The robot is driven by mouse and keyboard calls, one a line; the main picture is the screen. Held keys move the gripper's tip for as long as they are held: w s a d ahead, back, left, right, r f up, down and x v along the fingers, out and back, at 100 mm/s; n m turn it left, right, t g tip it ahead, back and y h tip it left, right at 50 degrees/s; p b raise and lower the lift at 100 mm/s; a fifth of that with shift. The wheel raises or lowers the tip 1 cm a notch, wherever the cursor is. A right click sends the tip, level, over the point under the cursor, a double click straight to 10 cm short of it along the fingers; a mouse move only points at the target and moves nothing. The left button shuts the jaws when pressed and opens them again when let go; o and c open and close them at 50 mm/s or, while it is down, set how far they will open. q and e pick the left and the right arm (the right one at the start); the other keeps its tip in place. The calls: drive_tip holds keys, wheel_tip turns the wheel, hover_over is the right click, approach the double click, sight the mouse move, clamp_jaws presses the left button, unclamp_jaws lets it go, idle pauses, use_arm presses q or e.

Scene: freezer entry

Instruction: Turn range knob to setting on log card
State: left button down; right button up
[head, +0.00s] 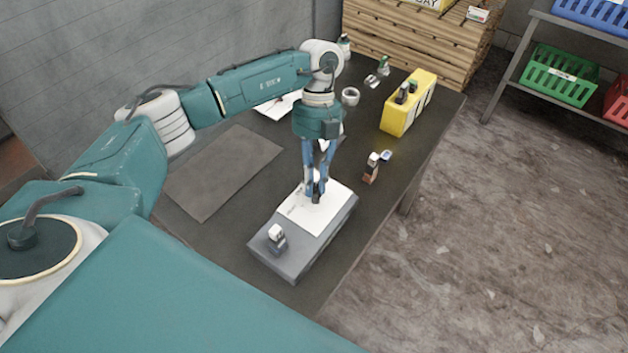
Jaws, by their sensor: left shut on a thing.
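A grey box-shaped instrument (300,262) with a white top panel (297,212) lies on the dark table. My left gripper (316,192) points down over the white panel, its fingers closed together on a small dark piece, which looks like the range knob. The fingers cover most of the knob, so its pointer and setting cannot be read. A white sheet (279,106) lies on the table behind my left arm, partly covered by it; it may be the log card, and its writing is too small to read. My right gripper is not in view.
A small grey item with a white top (277,238) stands on the instrument's near end. A brown item (371,168), a yellow case (408,102) and a white roll (350,96) stand on the table. A flat dark mat (222,172) lies at left. Crates on a shelf stand at right.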

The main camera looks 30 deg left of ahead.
use_arm(q)
drive_tip(key=c, duration=1.6)
unclamp_jaws()
drive_tip(key=shift+c, duration=0.2)
drive_tip(key=shift+r, duration=0.1)
drive_tip(key=v, duration=1.2)
